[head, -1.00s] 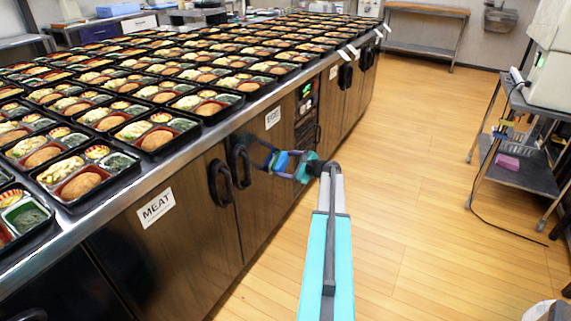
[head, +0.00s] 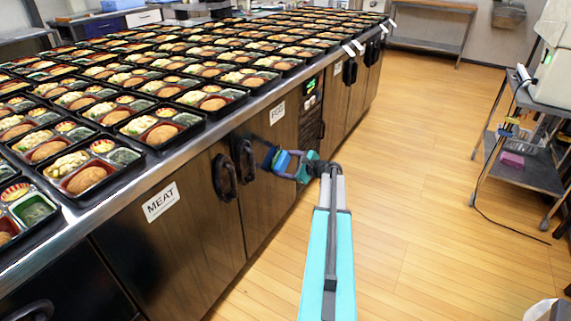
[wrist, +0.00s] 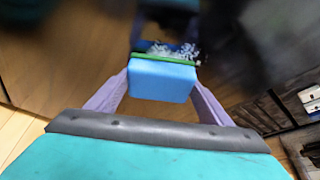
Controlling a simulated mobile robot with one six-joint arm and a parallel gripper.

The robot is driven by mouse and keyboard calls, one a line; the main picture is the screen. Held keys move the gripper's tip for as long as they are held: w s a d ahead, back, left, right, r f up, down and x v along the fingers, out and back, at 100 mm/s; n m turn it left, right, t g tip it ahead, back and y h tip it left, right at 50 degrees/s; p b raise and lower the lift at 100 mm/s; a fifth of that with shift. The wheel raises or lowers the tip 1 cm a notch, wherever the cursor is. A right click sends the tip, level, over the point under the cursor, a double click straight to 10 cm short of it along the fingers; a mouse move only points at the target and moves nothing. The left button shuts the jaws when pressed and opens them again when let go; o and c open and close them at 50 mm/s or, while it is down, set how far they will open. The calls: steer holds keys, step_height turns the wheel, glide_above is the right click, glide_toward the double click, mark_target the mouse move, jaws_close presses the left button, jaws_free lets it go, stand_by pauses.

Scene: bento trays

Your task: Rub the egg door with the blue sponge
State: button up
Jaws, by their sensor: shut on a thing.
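The egg door (head: 262,205) is a dark, glossy cabinet panel with a small white label (head: 277,112) near its top, which seems to read EGG. My gripper (head: 283,161) is in front of the door, to the right of its black handle (head: 244,160). It is shut on the blue sponge (wrist: 162,80), which sits between the purple fingers in the wrist view. The sponge has a green far edge, with a pale, bristly patch just beyond it. The sponge is at or very near the dark panel; I cannot tell whether they touch.
The MEAT door (head: 165,245) with its handle (head: 223,177) is to the left. Many bento trays (head: 163,130) cover the counter above. A dark vent panel (head: 310,105) is right of the egg door. The wooden floor (head: 420,170) is clear; a shelf cart (head: 530,170) stands right.

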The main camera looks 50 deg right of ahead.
mark_target(284, 156)
steer(key=shift+s+a, duration=0.15)
steer(key=shift+a, duration=0.7)
steer(key=shift+s+a, duration=0.1)
steer(key=shift+a, duration=0.75)
steer(key=shift+r, duration=0.15)
steer(key=shift+s+r+p, duration=0.1)
steer(key=shift+r+p, duration=1.2)
steer(key=shift+r, duration=0.15)
steer(key=shift+d, duration=0.15)
steer(key=shift+w+d+p, duration=0.25)
steer(key=shift+w+d, duration=0.05)
steer(key=shift+d, duration=0.5)
steer(key=shift+w+d+p, duration=0.2)
steer(key=shift+w+d, duration=0.1)
steer(key=shift+d, duration=0.5)
steer(key=shift+d, duration=0.1)
